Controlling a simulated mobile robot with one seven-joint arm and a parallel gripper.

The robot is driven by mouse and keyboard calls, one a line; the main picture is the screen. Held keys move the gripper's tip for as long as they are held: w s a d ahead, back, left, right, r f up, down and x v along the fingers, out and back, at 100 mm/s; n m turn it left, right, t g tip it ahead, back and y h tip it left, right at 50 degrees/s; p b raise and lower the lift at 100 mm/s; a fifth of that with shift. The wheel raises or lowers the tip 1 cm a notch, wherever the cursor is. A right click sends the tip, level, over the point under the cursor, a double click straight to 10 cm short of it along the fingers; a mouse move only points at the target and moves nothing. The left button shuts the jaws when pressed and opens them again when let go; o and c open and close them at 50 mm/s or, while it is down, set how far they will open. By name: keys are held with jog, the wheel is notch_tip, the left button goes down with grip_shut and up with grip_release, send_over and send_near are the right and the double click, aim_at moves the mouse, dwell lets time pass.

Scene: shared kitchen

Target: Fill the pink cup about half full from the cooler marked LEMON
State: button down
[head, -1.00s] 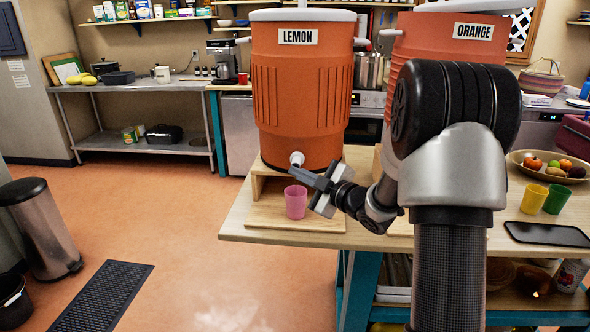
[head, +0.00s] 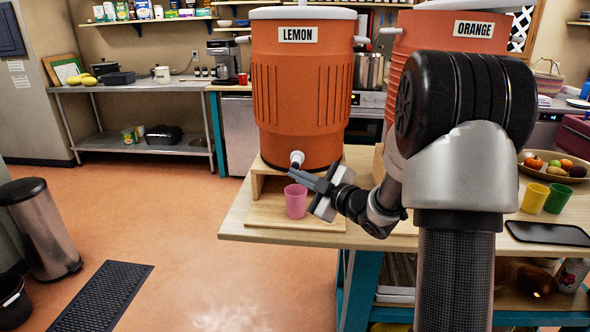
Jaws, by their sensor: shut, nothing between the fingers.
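The orange cooler marked LEMON (head: 300,90) stands on a wooden stand (head: 258,210) at the table's left end. Its white spigot (head: 297,157) points out over the stand's lower board. The pink cup (head: 296,201) stands upright on that board, below the spigot. I cannot see into the cup or tell whether liquid is flowing. My gripper (head: 296,176) is shut and empty, its fingertips just below the spigot and above the cup's rim. I cannot tell if it touches the spigot.
The cooler marked ORANGE (head: 430,38) stands to the right, partly behind my arm. A yellow cup (head: 534,198), a green cup (head: 557,199), a dark tray (head: 548,234) and a fruit bowl (head: 560,176) are on the table's right.

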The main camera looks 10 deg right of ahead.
jog(key=shift+s+a+b, duration=0.25)
jog(key=shift+s, duration=0.55)
jog(key=shift+s+a+b, duration=0.25)
jog(key=shift+s+a, duration=0.05)
jog(key=shift+s, duration=0.5)
jog(key=shift+s+a+b, duration=0.25)
jog(key=shift+s, duration=0.55)
jog(key=shift+r, duration=0.1)
jog(key=s+d+r+m+g+h, duration=0.4)
jog(key=s+d+r+m+h, duration=0.15)
jog(key=s+m+h, duration=0.45)
jog(key=s+a+f+m+g+y, duration=0.1)
jog(key=s+a+f+m+g, duration=0.15)
jog(key=s, duration=0.85)
jog(key=s+a+f+m+g+y, duration=0.1)
jog(key=s+a+f+m+g, duration=0.2)
jog(key=s, duration=0.8)
notch_tip(320, 180, up, 16)
jog(key=p, duration=1.5)
jog(key=shift+w+a+r, duration=0.2)
jog(key=shift+w+a, duration=0.05)
jog(key=shift+a, duration=0.05)
jog(key=shift+d, duration=0.1)
